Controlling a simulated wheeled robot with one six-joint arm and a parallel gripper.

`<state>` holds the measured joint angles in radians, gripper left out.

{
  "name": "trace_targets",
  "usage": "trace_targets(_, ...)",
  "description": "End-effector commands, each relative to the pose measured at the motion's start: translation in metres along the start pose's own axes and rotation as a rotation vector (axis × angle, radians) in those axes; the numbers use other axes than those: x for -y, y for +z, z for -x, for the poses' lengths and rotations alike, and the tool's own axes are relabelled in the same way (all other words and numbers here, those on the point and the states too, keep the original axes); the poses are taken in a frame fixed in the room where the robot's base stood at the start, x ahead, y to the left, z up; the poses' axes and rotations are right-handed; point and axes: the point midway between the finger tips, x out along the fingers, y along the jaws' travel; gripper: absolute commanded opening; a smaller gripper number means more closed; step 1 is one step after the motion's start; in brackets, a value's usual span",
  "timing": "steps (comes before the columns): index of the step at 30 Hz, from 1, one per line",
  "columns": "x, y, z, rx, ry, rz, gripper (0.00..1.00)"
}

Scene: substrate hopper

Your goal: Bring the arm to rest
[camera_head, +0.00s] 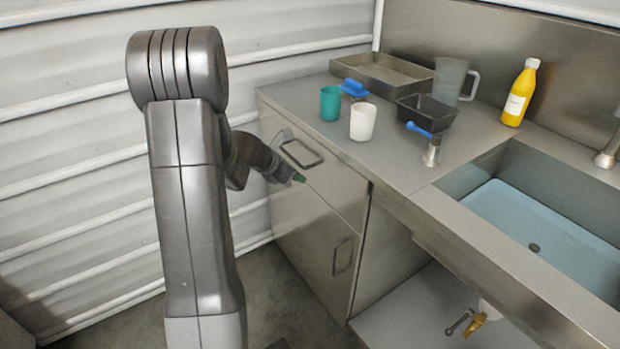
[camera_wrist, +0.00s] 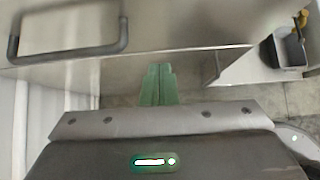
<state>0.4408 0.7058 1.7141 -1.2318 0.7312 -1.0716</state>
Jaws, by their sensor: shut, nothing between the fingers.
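My gripper (camera_head: 298,178) is in front of the metal cabinet's upper drawer (camera_head: 325,180), with green fingertips near the drawer front. In the wrist view my gripper (camera_wrist: 158,72) shows its two green fingers together, with nothing between them. The drawer's dark handle (camera_wrist: 68,45) is ahead and to the left of the fingers in that view. In the head view the handle (camera_head: 302,153) is just above the gripper. The fingers appear apart from the handle. I cannot tell how close they are to the drawer front. My arm is bent and partly hides the wall behind it.
The counter (camera_head: 385,160) holds a teal cup (camera_head: 330,103), a white cup (camera_head: 362,122), a black container (camera_head: 440,112), a metal tray (camera_head: 395,72), a jug (camera_head: 450,80) and a yellow bottle (camera_head: 520,95). A sink (camera_head: 545,225) is at right. A corrugated wall (camera_head: 70,150) is at left.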

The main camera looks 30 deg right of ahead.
Motion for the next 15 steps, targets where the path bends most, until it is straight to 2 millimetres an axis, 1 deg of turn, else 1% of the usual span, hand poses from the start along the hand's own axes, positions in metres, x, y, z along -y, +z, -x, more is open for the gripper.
trace_targets(1, -0.001, 0.002, 0.016, 0.001, 0.003, 0.003, 0.00)
trace_targets(6, -0.001, 0.001, 0.049, -0.001, 0.002, 0.002, 0.00)
trace_targets(11, 0.000, 0.000, 0.068, -0.002, 0.000, 0.003, 0.00)
trace_targets(15, 0.001, -0.001, 0.073, -0.003, -0.002, 0.002, 0.00)
